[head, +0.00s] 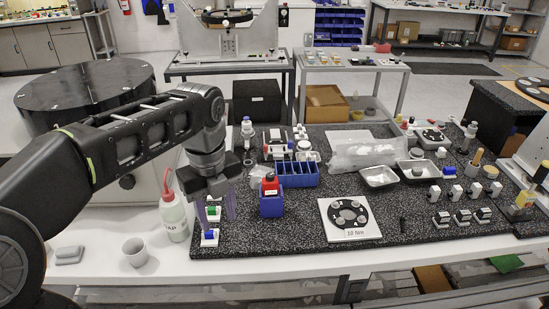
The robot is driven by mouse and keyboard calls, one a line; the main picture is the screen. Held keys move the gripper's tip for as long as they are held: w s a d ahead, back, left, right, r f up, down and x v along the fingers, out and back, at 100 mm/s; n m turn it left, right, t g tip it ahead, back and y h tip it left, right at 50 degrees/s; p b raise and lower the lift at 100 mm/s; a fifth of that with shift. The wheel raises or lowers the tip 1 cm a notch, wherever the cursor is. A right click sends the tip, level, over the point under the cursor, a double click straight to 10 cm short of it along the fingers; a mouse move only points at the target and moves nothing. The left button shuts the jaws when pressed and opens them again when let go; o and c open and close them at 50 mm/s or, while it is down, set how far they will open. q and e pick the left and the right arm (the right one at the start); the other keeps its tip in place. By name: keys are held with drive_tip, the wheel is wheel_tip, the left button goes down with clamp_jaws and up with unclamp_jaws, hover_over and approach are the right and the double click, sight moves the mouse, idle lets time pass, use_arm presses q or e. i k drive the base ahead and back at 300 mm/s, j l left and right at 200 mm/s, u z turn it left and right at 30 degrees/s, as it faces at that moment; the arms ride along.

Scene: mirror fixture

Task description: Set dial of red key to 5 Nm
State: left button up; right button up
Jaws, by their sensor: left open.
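A small red object (270,183), perhaps the red key, stands in a blue holder (271,206) near the front middle of the speckled mat. Its dial and any setting are too small to read. A white plate (347,217) with a black disc carries a label reading "10 Nm" and lies to the right of the holder. My left gripper (216,208) points down at the mat's left front, left of the blue holder. Its purple-tinted fingers are apart, above or around small white blocks with green and blue tops; the exact contact is unclear. My right gripper is not in view.
A white squeeze bottle (173,216) with a red cap stands close left of my gripper, beside a grey cup (135,252). A blue divided rack (297,174) stands behind the blue holder. Metal trays (379,177) and several small white blocks lie farther right.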

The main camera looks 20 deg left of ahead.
sight(270, 176)
drive_tip(key=i, duration=0.85)
